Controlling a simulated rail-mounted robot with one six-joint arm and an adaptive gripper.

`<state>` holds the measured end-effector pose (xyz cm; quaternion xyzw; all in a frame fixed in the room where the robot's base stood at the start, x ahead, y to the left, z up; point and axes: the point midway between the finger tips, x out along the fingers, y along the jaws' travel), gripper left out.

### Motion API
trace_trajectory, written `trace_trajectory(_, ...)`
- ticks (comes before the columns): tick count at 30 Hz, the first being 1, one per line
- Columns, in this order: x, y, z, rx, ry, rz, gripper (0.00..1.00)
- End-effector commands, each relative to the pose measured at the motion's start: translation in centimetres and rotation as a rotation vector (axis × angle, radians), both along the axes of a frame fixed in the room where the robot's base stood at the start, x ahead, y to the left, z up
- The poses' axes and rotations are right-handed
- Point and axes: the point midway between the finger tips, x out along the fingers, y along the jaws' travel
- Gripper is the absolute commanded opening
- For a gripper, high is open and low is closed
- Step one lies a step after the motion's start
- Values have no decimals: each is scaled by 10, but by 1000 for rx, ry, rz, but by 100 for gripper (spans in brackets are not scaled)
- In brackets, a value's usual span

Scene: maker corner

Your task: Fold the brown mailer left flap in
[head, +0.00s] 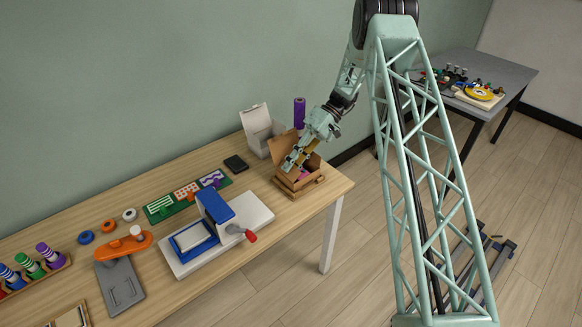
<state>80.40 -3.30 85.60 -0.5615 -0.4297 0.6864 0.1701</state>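The brown mailer (283,147) stands open near the right end of the wooden table, with a raised brown panel at its back. Something purple shows inside it. My gripper (290,165) reaches down over the mailer from the upper right, and its fingertips are at the mailer's left part. It covers much of the inside and the left flap, so I cannot tell how that flap stands or whether I touch it. The fingers are too small here to tell if they are open or shut.
A white open box (261,131) stands just behind the mailer, with a purple roll (299,112) beside it. A black flat item (236,163) lies to the left. A blue and white press (216,219) stands at the front left. The table's right edge is close to the mailer.

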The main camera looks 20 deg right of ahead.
Motion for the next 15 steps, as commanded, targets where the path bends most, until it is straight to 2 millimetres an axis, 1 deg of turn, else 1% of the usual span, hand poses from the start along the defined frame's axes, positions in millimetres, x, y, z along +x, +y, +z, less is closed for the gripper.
trace_trajectory(8, 5, -10, 9, 0, -2, 0, 15)
trace_trajectory(15, 14, -31, 27, -1, -2, -2, 15)
